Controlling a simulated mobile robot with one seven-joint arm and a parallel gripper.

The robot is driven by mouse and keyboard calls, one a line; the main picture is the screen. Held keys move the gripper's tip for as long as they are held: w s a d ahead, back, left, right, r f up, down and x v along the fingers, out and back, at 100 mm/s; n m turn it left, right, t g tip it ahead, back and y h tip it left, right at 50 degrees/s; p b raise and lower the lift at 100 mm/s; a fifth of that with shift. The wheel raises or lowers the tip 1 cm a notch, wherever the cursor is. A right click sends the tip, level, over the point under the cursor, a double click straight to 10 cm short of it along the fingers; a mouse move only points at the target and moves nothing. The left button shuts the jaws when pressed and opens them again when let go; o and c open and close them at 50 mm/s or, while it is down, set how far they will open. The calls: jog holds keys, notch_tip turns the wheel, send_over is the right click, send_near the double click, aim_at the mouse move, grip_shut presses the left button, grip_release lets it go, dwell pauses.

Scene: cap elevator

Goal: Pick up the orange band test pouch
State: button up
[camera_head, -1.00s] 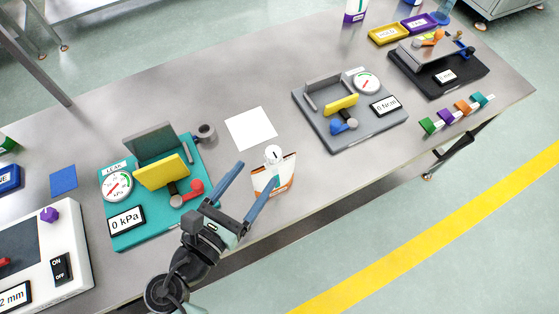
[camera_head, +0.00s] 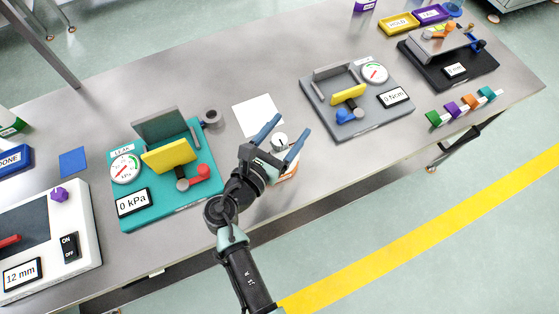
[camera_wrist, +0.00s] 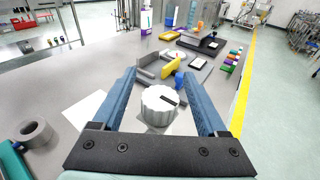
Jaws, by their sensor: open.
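The orange band test pouch (camera_head: 290,172) stands near the table's front edge, mostly hidden behind my gripper in the head view. A bit of its white body and orange band shows. Its ribbed white cap (camera_head: 279,141), with a dark mark on top, shows between my fingers. My gripper (camera_head: 289,127) is open, its two blue fingers pointing toward the back of the table, one on each side of the cap. In the wrist view the cap (camera_wrist: 158,101) sits between the open fingers (camera_wrist: 160,73), with visible gaps on both sides. The pouch body below it is mostly hidden.
The teal leak tester (camera_head: 204,157) stands to the left, with a grey ring (camera_head: 211,115) beside it. A white square (camera_head: 257,114) lies behind the pouch. The grey torque fixture (camera_head: 372,118) is to the right. The table between pouch and torque fixture is clear.

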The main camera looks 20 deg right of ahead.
grip_shut()
dwell(0.3)
dwell(1.1)
